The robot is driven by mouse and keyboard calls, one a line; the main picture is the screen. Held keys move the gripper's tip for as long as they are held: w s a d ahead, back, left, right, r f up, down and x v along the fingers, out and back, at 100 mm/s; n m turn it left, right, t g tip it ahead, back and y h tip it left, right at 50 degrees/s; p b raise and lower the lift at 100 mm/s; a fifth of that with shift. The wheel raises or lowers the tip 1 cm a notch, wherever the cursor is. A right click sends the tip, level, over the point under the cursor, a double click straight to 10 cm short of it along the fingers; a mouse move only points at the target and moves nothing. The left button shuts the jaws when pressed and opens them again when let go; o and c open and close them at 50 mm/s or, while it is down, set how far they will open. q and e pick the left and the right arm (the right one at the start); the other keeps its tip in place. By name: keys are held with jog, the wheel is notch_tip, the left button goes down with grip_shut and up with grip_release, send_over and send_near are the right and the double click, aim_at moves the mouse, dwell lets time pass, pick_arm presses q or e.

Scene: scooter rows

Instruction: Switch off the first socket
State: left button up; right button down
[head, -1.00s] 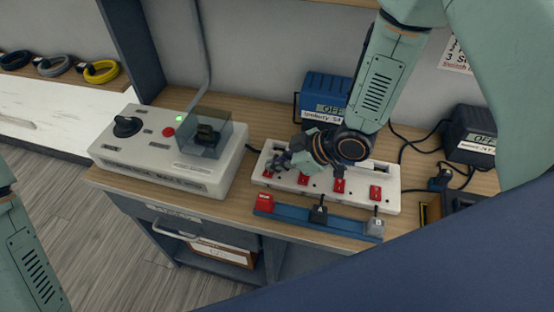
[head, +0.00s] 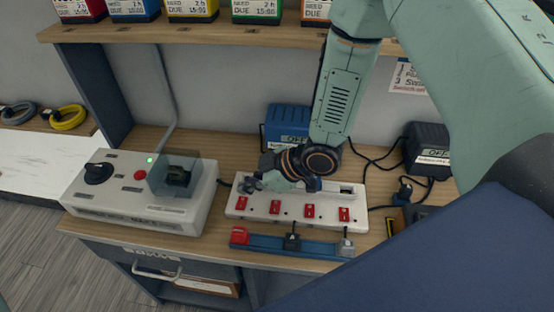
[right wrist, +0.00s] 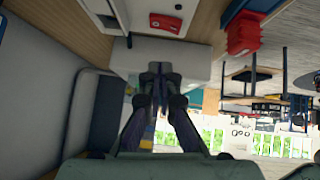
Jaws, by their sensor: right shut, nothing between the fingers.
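The white socket strip (head: 325,214) lies on the wooden bench, with a row of red rocker switches along its front. The leftmost switch (head: 242,203) is at the strip's left end; which way it is tipped is too small to tell. My right gripper (head: 248,184) is shut and empty, just above and behind the strip's left end. I cannot tell whether it touches the strip. My right wrist hides part of the strip's back. In the right wrist view the shut fingers (right wrist: 157,72) point toward a white surface, with a red part (right wrist: 165,22) beyond. My left gripper is out of view.
A grey control box (head: 120,210) with a black knob, a red button and a clear cover stands left of the strip. A blue rail (head: 270,245) lies in front. A blue box (head: 285,125) and a dark box (head: 428,146) marked OFF stand behind.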

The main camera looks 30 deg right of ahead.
jog(key=w+d+p+v, duration=0.1)
jog(key=v, duration=0.8)
jog(key=shift+p, duration=0.35)
dwell(0.3)
